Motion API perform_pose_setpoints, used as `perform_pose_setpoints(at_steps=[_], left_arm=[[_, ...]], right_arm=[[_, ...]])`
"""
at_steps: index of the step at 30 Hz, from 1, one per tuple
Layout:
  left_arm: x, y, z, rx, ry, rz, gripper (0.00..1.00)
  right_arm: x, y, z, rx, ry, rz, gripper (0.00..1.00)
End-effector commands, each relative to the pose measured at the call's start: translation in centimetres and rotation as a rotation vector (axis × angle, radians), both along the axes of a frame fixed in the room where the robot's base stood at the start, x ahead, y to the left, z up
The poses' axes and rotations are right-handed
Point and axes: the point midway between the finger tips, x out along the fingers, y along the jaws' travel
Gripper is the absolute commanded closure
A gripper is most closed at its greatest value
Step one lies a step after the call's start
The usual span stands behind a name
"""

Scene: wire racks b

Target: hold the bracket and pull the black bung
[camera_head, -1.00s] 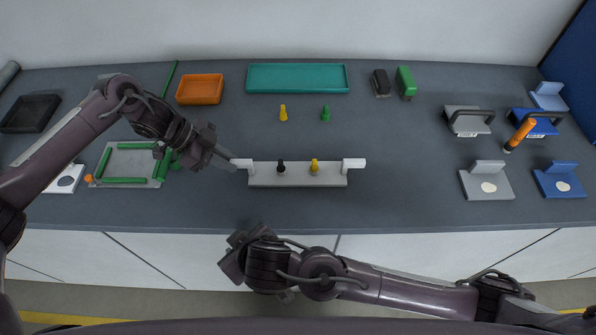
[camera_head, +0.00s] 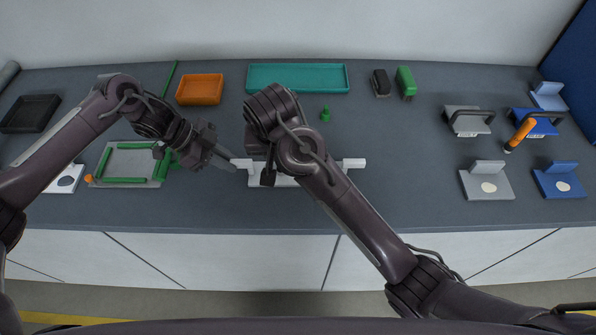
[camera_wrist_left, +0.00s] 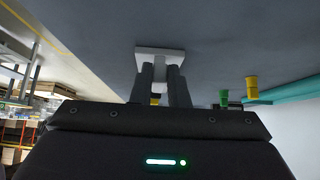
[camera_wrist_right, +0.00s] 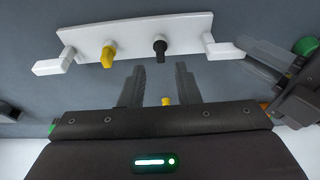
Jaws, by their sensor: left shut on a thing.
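The bracket is a pale bar (camera_wrist_right: 190,30) with white end grips; its right end (camera_head: 354,163) shows in the head view. My left gripper (camera_head: 226,160) is shut on its left end grip, also seen in the left wrist view (camera_wrist_left: 160,58). The black bung (camera_wrist_right: 160,48) and a yellow bung (camera_wrist_right: 108,56) stand in the bar in the right wrist view. My right gripper (camera_wrist_right: 158,80) is open and empty, its fingers close to the black bung but apart from it.
A loose green bung (camera_head: 325,114) stands behind the bracket; a loose yellow one (camera_wrist_right: 166,101) shows between my right fingers. A teal tray (camera_head: 297,66) and an orange tray (camera_head: 200,103) lie at the back.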

Motion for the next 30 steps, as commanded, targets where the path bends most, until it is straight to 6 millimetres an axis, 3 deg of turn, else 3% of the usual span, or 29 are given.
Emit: perform_pose_setpoints(at_steps=[6, 12, 26, 30], left_arm=[[0.0, 0.0, 0.0, -0.001, -0.001, -0.001, 1.00], [0.0, 0.0, 0.0, 0.000, -0.001, -0.001, 1.00], [0.0, 0.0, 0.0, 0.000, -0.001, -0.001, 1.00], [0.0, 0.0, 0.0, 0.000, -0.001, -0.001, 1.00]], right_arm=[[0.9, 0.0, -3.2, -0.002, 0.002, -0.001, 0.71], [1.6, 0.0, -5.1, -0.001, 0.000, 0.000, 0.71], [1.9, 0.0, -6.0, 0.000, -0.002, 0.001, 0.71], [1.9, 0.0, -6.0, 0.000, -0.002, 0.001, 0.88]])
